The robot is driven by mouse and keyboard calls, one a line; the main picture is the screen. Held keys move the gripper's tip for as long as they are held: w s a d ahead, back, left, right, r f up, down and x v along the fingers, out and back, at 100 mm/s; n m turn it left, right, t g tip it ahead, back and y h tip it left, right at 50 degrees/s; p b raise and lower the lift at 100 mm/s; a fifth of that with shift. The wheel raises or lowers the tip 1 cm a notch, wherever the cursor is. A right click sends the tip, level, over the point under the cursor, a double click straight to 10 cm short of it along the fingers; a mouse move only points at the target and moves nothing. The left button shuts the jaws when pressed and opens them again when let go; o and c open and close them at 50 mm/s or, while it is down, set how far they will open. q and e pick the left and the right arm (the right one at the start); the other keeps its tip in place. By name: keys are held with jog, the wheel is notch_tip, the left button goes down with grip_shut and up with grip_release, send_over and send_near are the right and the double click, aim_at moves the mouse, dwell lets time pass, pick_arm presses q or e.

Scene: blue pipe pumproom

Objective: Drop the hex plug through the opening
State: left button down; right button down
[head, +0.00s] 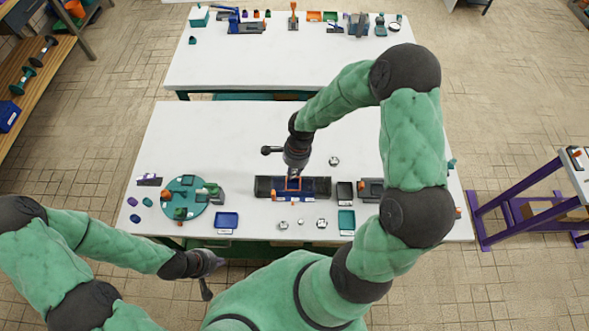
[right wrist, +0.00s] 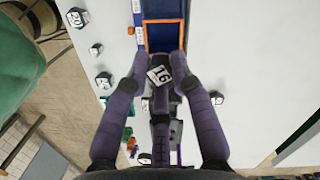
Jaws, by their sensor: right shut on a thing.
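My right gripper (right wrist: 160,82) is shut on a pale hex plug marked 16 (right wrist: 158,75), held between its two fingertips in the right wrist view. Just beyond the plug is an upright-looking orange frame (right wrist: 181,38) around an opening, by a blue channel (right wrist: 164,8). In the head view my right gripper (head: 294,174) is over the long dark and blue fixture (head: 263,187) with the orange frame (head: 287,184). The plug is hidden there. I cannot tell its height above the fixture. My left gripper (head: 213,265) is off the table's front edge; its fingers are unclear.
Loose hex pieces (head: 283,225) lie in front of the fixture, and another (head: 334,161) lies behind it. A green turntable (head: 185,199), a blue tray (head: 227,221) and a teal tray (head: 346,220) stand nearby. The table's back left is clear.

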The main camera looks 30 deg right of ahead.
jog(key=shift+f+b, duration=1.1)
jog(key=shift+f, duration=1.1)
notch_tip(320, 180, down, 3)
jog(key=b, duration=0.3)
jog(key=shift+r, duration=0.15)
jog(key=shift+s, duration=0.2)
jog(key=shift+s+a+f, duration=0.1)
jog(key=shift+a+f, duration=0.05)
jog(key=shift+f, duration=0.05)
jog(key=c, duration=1)
grip_release()
jog(key=shift+f, duration=0.1)
